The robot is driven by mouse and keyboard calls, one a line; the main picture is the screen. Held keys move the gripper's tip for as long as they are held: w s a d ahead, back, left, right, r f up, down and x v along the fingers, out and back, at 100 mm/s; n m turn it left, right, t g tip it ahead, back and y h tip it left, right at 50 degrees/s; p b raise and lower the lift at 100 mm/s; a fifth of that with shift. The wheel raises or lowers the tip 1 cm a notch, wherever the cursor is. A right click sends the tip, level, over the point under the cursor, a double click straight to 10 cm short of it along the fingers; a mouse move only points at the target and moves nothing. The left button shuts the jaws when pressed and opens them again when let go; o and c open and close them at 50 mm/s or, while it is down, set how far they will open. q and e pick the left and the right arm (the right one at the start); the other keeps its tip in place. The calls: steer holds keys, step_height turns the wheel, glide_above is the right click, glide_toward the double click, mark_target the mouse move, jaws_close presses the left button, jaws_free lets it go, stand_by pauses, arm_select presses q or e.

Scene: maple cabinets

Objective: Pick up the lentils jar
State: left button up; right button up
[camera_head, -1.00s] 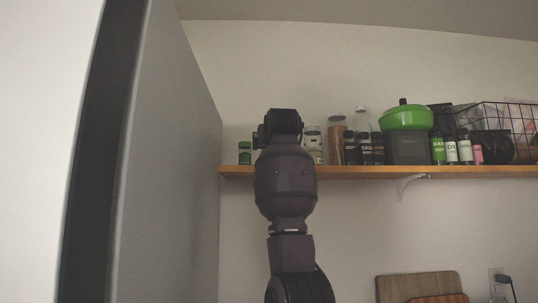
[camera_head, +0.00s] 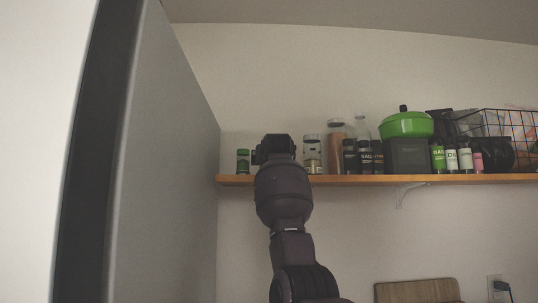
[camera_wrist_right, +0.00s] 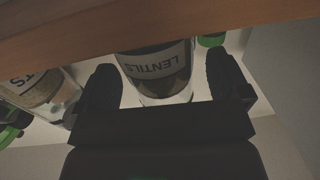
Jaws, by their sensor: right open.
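The lentils jar (camera_wrist_right: 152,62) is a clear jar with a pale label reading LENTILS, upside down in the right wrist view. It stands between the two dark fingers of my right gripper (camera_wrist_right: 166,84). The fingers are open, one on each side, and I cannot tell that either touches it. In the head view my right wrist (camera_head: 277,150) is up at the shelf and hides the lentils jar and the fingertips. My left gripper is not in view.
The wooden shelf (camera_head: 330,180) also shows across the top of the wrist view (camera_wrist_right: 90,28). A green-lidded jar (camera_head: 243,161) and another glass jar (camera_head: 312,158) flank my wrist. Bottles and a green pot (camera_head: 406,124) stand right. A grey panel (camera_head: 165,160) rises at left.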

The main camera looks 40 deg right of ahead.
steer(key=shift+w+d, duration=0.3)
steer(key=shift+w, duration=0.25)
steer(key=shift+d, duration=0.1)
steer(key=c, duration=1.2)
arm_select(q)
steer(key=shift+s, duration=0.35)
arm_select(e)
steer(key=shift+r, duration=0.1)
steer(key=shift+r, duration=4.95)
